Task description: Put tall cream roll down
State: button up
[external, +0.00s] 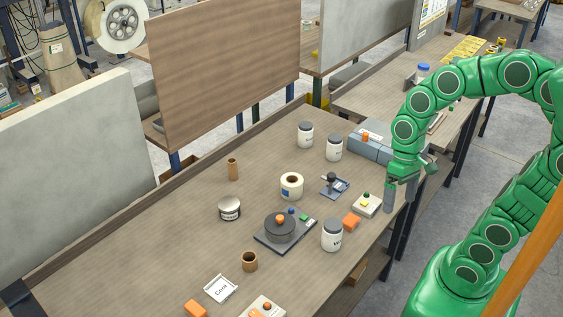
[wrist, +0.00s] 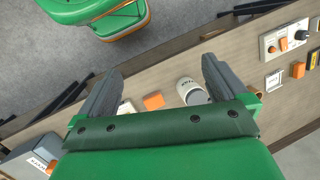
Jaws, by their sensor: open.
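A cream roll (external: 291,186) with a brown core and a blue label stands upright on the workbench (external: 190,262), near its middle. It is the only cream roll I can make out, and nothing holds it. My gripper (external: 400,203) is open and empty over the bench's right edge, well to the right of the roll. In the wrist view my gripper (wrist: 162,65) has its two grey fingers spread wide with nothing between them. The roll does not show in the wrist view.
Near my gripper are a small white button box (external: 367,204), an orange block (external: 351,221), a white jar (external: 332,236) and a grey-blue case (external: 370,146). A dark round device (external: 281,229) stands in front of the roll. The bench's left part is mostly clear.

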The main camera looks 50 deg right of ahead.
jog(key=w+a+m+y, duration=0.4)
jog(key=w+a, duration=0.1)
jog(key=w, duration=0.6)
jog(key=m+t+y, duration=0.5)
jog(key=m+t, duration=0.2)
jog(key=m, duration=0.9)
send_over(293, 178)
jog(key=s+d, duration=0.1)
jog(key=d, duration=0.1)
jog(key=f, duration=0.9)
jog(key=shift+s+a+f, duration=0.2)
jog(key=shift+a+f, duration=0.05)
jog(key=shift+w+d+f+y, duration=0.2)
jog(key=shift+d+f+y, duration=0.05)
jog(key=shift+f+y, duration=0.1)
jog(key=shift+f, duration=2.15)
jog(key=f, duration=0.1)
jog(key=a+f, duration=0.1)
jog(key=f, duration=0.1)
jog(key=shift+w+a, duration=0.25)
jog(key=shift+a, duration=0.05)
jog(key=shift+w+a+f, duration=0.25)
jog(key=shift+a+f, duration=0.05)
jog(key=shift+a, duration=0.2)
